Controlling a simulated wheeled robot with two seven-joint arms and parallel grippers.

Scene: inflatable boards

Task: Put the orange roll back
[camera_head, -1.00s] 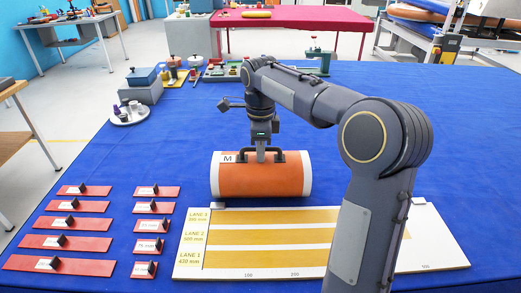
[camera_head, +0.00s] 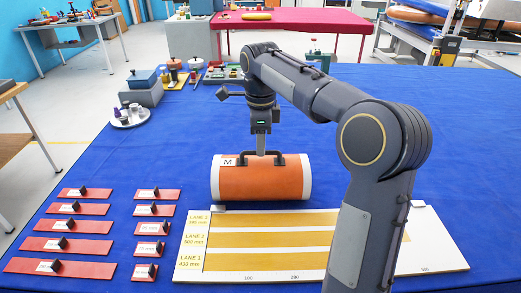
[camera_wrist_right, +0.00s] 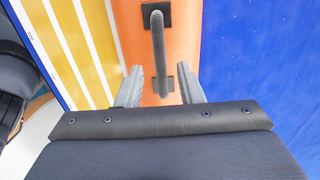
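The orange roll (camera_head: 260,183), with white ends and an "M" label, lies on its side on the blue table, just behind the lane board (camera_head: 190,262). It has a dark handle on top, which shows in the right wrist view (camera_wrist_right: 157,45) against the orange surface. My right gripper (camera_head: 261,151) is above the middle of the roll at the handle. In the right wrist view its two grey fingers (camera_wrist_right: 160,82) are spread apart, one on each side of the handle line, with nothing held. My left gripper is not in view.
Several red strips with black knobs (camera_head: 66,244) lie at the left front. A round tray (camera_head: 130,117) and a grey box with a blue pot (camera_head: 142,84) stand at the back left. The blue table (camera_head: 400,110) is clear to the right of the roll.

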